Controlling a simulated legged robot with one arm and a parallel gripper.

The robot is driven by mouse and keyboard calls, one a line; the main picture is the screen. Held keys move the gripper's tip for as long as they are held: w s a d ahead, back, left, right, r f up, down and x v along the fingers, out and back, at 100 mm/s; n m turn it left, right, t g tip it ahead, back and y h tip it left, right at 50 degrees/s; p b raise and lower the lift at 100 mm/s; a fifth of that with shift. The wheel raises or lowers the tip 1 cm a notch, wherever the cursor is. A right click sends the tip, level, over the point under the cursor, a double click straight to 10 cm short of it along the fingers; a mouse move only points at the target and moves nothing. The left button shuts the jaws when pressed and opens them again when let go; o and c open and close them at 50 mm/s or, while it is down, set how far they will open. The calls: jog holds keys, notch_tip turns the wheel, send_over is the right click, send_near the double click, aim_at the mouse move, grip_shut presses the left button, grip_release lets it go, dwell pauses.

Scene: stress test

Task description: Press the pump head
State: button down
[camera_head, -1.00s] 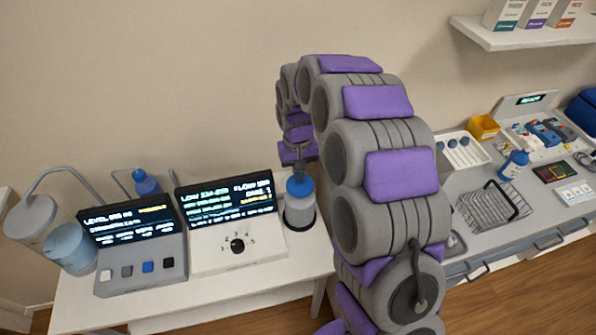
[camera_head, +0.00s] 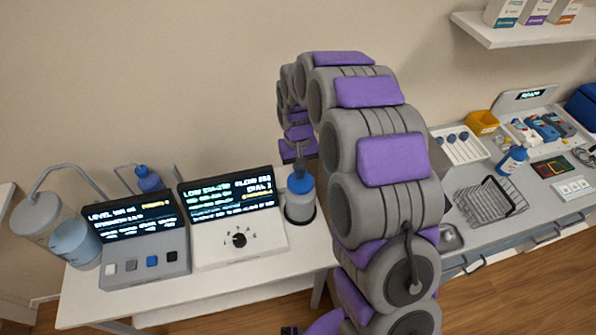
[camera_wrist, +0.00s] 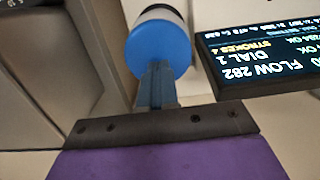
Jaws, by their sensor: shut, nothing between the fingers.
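The pump head is a blue round cap (camera_head: 300,182) on a grey cylindrical bottle (camera_head: 300,206), which stands on a dark base at the right end of the white table. My gripper (camera_head: 298,163) is directly above the cap, pointing down. In the wrist view the blue cap (camera_wrist: 158,48) fills the upper middle. The fingers of my gripper (camera_wrist: 156,70) are shut and empty, with their tips overlapping the cap's near edge. I cannot tell for certain whether they touch it. My arm hides part of the area right of the bottle.
A dial console (camera_head: 236,235) with a lit screen stands just left of the bottle.

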notch_tip(320, 180, up, 12)
jog(key=w+p, duration=0.1)
jog(key=shift+a+f, duration=0.15)
jog(key=shift+f, duration=0.1)
jog(key=shift+w, duration=0.1)
dwell(0.5)
jog(key=s+d+r, duration=0.4)
jog(key=s, duration=0.5)
jog(key=s+d+r, duration=0.3)
jog(key=s+r, duration=0.1)
jog(key=s, duration=0.6)
jog(key=s+d+f+m, duration=0.1)
jog(key=s, duration=0.8)
jog(key=s+d+f+m, duration=0.1)
jog(key=s+d, duration=0.1)
jog(key=s, duration=0.7)
jog(key=shift+d+g, duration=0.3)
